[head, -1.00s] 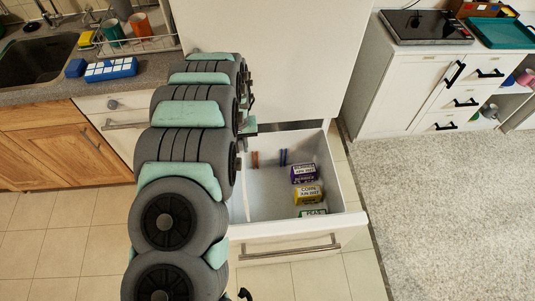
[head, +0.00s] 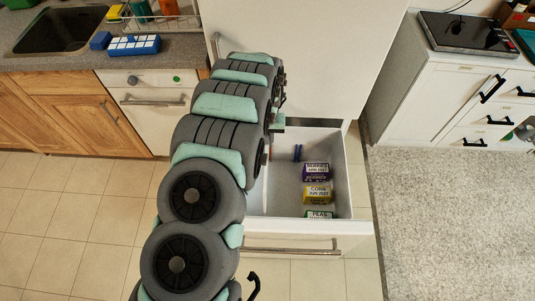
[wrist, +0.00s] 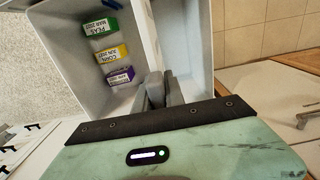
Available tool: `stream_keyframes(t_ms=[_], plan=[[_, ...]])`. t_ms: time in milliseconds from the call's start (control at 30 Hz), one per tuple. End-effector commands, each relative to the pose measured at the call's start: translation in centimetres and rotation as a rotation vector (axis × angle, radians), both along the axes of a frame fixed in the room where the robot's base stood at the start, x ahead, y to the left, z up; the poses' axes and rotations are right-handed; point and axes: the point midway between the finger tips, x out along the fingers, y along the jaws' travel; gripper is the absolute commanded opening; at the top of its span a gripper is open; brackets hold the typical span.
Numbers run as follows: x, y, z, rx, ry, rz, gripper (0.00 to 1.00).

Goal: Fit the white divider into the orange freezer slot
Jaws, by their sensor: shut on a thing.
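The white freezer drawer (head: 345,190) is pulled open in the head view. A pair of blue slot marks (head: 298,152) shows on its back wall. In the wrist view, my gripper (wrist: 160,90) is shut on the white divider (wrist: 150,35), a thin upright panel reaching into the drawer. Whether the divider touches the drawer's walls or floor cannot be told.
A purple box (head: 316,171), a yellow box (head: 317,193) and a green box (head: 319,214) lie along the drawer's right side; they also show in the wrist view. The drawer front (head: 300,228) with its handle is near. Tiled floor lies in front.

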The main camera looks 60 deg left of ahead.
Motion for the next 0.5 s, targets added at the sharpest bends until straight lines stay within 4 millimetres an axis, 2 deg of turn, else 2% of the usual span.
stream_keyframes(t_ms=[300,400,500], plan=[[0.0,0.1,-6.4,0.002,-0.002,0.000,0.00],[0.0,0.0,-8.1,0.002,-0.001,-0.001,0.00],[0.0,0.0,-8.8,0.002,-0.001,-0.001,0.00]])
